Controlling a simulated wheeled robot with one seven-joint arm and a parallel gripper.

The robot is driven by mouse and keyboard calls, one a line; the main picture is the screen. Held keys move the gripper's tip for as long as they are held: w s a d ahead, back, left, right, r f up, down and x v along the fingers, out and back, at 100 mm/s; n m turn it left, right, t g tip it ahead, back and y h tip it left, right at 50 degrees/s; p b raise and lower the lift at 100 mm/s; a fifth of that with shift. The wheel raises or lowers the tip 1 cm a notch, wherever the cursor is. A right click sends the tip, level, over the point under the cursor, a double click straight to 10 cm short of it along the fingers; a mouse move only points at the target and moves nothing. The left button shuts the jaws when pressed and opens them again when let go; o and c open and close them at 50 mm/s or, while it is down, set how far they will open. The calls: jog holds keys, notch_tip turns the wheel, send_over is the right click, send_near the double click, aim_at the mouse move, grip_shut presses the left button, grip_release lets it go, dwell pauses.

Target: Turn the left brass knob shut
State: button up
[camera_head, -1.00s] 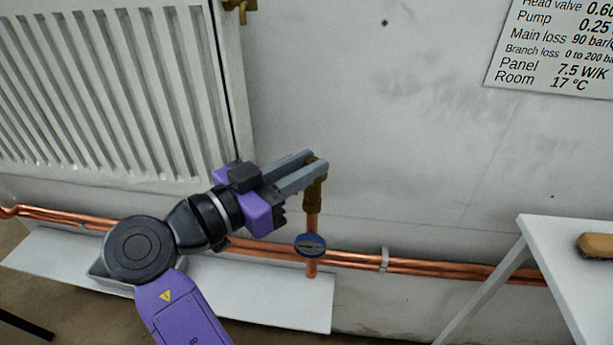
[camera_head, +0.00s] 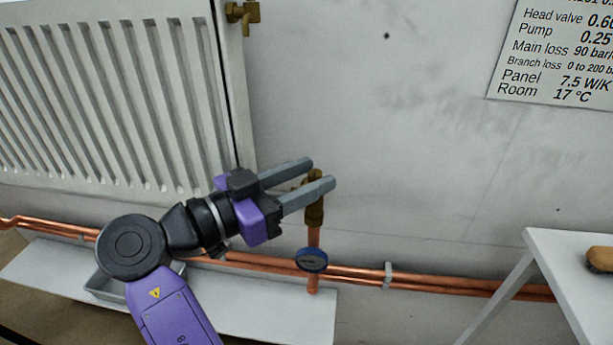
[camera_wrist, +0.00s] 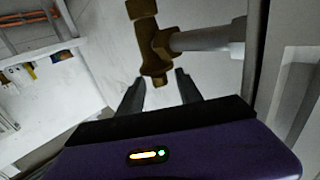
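A brass valve (camera_head: 314,212) stands on top of a short upright copper pipe, right of the radiator's lower corner. It also shows in the wrist view (camera_wrist: 152,45), with a pale pipe joining it from the right. My gripper (camera_head: 320,173) is open at the valve's top, one finger on each side of the brass knob end. In the wrist view the two fingertips (camera_wrist: 160,80) stand apart with the valve's narrow brass end between or just beyond them. I cannot tell whether either finger touches it. A second brass valve (camera_head: 243,12) sits at the radiator's upper right.
A white ribbed radiator (camera_head: 110,100) fills the left. A round blue gauge (camera_head: 312,259) sits on the upright pipe below the valve, by horizontal copper pipes (camera_head: 440,281). A white table (camera_head: 560,255) with a brown-handled item stands at right.

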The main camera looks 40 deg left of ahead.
jog(key=p+v, duration=0.1)
jog(key=v, duration=0.6)
jog(key=shift+s, duration=0.4)
jog(key=shift+a, duration=0.15)
